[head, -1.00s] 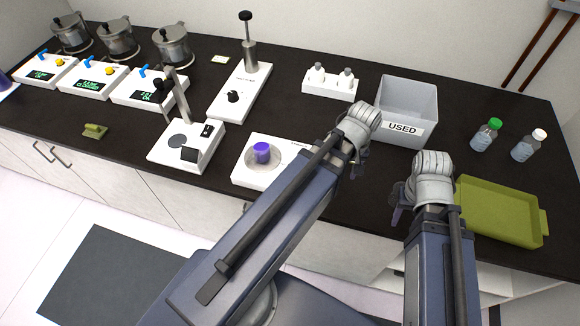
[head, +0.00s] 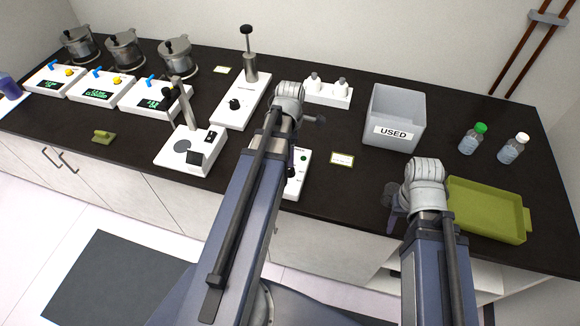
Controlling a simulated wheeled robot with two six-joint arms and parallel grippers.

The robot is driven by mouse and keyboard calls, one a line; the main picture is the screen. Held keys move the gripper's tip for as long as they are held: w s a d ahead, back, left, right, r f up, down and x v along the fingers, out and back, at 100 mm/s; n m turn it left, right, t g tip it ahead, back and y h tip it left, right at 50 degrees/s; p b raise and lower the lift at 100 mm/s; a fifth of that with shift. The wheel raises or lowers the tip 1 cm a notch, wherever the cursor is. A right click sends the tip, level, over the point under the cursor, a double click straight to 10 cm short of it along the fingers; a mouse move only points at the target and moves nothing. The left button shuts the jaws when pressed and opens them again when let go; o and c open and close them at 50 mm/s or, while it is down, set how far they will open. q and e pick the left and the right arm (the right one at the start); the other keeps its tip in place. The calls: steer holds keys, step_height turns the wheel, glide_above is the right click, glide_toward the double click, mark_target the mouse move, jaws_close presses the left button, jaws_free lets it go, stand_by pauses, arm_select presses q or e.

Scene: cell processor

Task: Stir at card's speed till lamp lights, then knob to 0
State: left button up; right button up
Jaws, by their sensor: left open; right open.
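A white stirrer unit (head: 298,187) stands near the counter's front edge, mostly hidden behind my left arm. Its right strip shows a small green round spot (head: 303,158); I cannot tell whether it is a lit lamp. The purple cup on its plate is hidden now, and I cannot make out its knob. A small card (head: 342,159) lies on the counter to its right, its writing too small to read. My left gripper (head: 292,165) is over the stirrer's right part, mostly hidden by its arm, open. My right gripper (head: 397,214) is open and empty, left of the green tray.
A green tray (head: 525,222) lies at the right, with two bottles (head: 472,138) behind it. A grey USED bin (head: 398,103) stands at the back. Left are a white unit with a post (head: 187,150), a knobbed unit (head: 240,110) and several pots. The counter between card and bin is clear.

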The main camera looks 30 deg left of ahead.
mark_target(290, 169)
arm_select(q)
step_height(290, 169, down, 8)
steer(key=b, duration=0.7)
steer(key=shift+r, duration=0.25)
jaws_close()
